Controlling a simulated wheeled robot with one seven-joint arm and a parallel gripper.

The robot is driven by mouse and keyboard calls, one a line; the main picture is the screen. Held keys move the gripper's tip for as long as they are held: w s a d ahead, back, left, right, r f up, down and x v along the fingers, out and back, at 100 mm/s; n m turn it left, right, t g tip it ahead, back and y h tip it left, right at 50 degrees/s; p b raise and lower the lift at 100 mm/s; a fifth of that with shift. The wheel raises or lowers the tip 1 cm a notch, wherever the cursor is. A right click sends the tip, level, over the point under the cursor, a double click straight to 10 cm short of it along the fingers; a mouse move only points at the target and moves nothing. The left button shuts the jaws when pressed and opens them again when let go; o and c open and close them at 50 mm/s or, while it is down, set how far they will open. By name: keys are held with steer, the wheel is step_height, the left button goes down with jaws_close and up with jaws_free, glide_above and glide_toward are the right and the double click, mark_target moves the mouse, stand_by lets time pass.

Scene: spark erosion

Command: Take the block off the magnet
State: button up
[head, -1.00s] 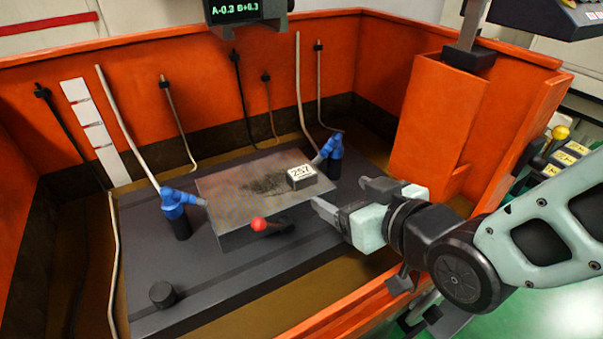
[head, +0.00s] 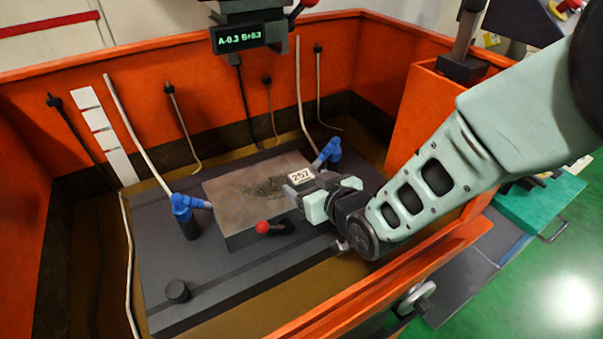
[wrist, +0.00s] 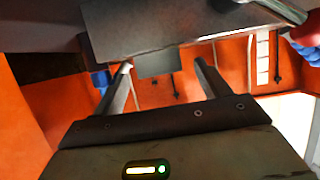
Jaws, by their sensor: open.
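The block (head: 301,176), small and dark with a white label reading 257, sits on the right end of the grey magnet plate (head: 232,191) in the head view. My gripper (head: 303,190) is open and low beside the block, reaching in from the right, and partly hides it. In the wrist view the picture is upside down. The grey block (wrist: 158,63) juts from the magnet (wrist: 180,22), and the two fingers of my gripper (wrist: 161,67) stand apart on either side of it. I cannot tell whether they touch it. The magnet's red-knobbed lever (head: 263,227) is at its front side.
Blue nozzles stand on the dark table at the magnet's left (head: 184,214) and behind its right end (head: 327,154). A machine head with a display (head: 243,38) hangs above. Orange tank walls surround the table. A black knob (head: 177,291) stands front left.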

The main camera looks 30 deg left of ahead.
steer(key=shift+x, duration=1.1)
steer(key=shift+r, duration=0.15)
steer(key=c, duration=1.4)
steer(key=shift+r, duration=0.1)
